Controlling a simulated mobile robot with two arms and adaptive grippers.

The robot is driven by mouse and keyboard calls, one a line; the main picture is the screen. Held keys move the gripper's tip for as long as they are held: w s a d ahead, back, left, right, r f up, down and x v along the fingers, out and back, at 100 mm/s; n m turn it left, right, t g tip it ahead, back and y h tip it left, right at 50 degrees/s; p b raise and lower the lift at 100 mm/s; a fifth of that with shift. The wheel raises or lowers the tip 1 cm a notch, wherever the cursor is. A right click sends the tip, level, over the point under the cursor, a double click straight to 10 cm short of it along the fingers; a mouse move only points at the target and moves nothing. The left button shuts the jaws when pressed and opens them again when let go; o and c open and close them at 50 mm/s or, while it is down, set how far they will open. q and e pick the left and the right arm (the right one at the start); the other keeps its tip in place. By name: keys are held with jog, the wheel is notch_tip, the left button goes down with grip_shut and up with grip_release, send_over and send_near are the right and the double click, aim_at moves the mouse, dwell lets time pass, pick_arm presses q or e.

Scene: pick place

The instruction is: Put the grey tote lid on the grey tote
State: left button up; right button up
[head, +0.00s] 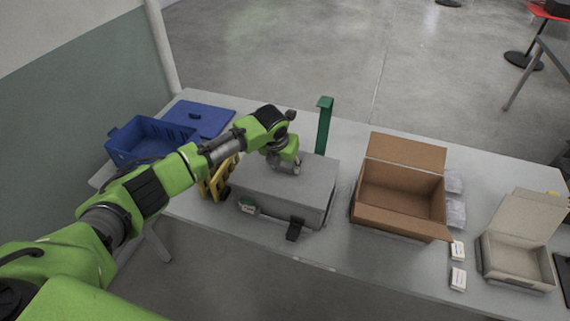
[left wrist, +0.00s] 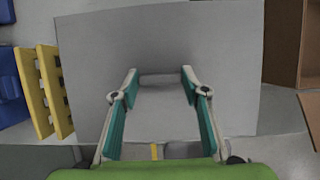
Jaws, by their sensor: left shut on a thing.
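The grey tote lid (head: 318,172) is a flat grey panel that lies over the top of the grey tote (head: 277,222). From here I cannot tell whether it is fully seated or a little above the rim. The tote stands on the table with a black latch and a green label on its front. My left gripper (head: 297,170) points down at the lid's middle. In the left wrist view, my left gripper (left wrist: 160,76) has its fingers on either side of a small handle on the lid (left wrist: 215,45), shut on it. My right gripper is not in view.
A yellow rack (head: 222,180) stands close left of the tote, with a blue crate (head: 150,155) and blue lid (head: 203,118) beyond. A green post (head: 324,128) rises behind the tote. An open cardboard box (head: 402,213) and a beige box (head: 518,272) are to the right.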

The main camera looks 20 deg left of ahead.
pick_arm(q)
jog(key=shift+f, duration=0.1)
dwell(0.3)
jog(key=o, duration=1.4)
jog(key=shift+c, duration=0.2)
jog(key=shift+c, duration=0.3)
jog(key=shift+r+p, duration=3.7)
jog(key=shift+r, duration=0.3)
